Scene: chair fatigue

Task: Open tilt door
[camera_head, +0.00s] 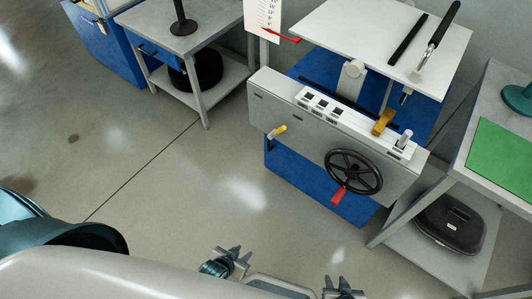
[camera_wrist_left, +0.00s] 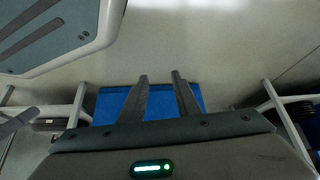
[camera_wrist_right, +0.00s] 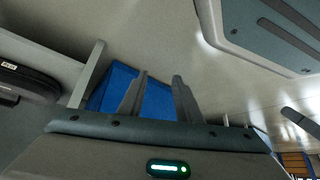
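A machine with a grey front panel (camera_head: 300,125) on a blue base (camera_head: 285,180) stands in the head view, right of the middle. The panel carries a black handwheel (camera_head: 353,172) with a red grip, and a small yellow-tipped lever (camera_head: 278,131). No part is clearly marked as the tilt door, and I cannot tell which it is. My left gripper (camera_head: 228,257) is open and empty at the bottom of the head view, well short of the machine. My right gripper (camera_head: 341,287) is open and empty at the bottom edge. Both wrist views show spread fingers with nothing between them.
A white board (camera_head: 385,40) with black bars sits above the machine. A grey table (camera_head: 180,25) stands at the back left. A table with a green mat (camera_head: 500,150) stands at the right, a black case (camera_head: 452,222) on its lower shelf. The floor before the machine is clear.

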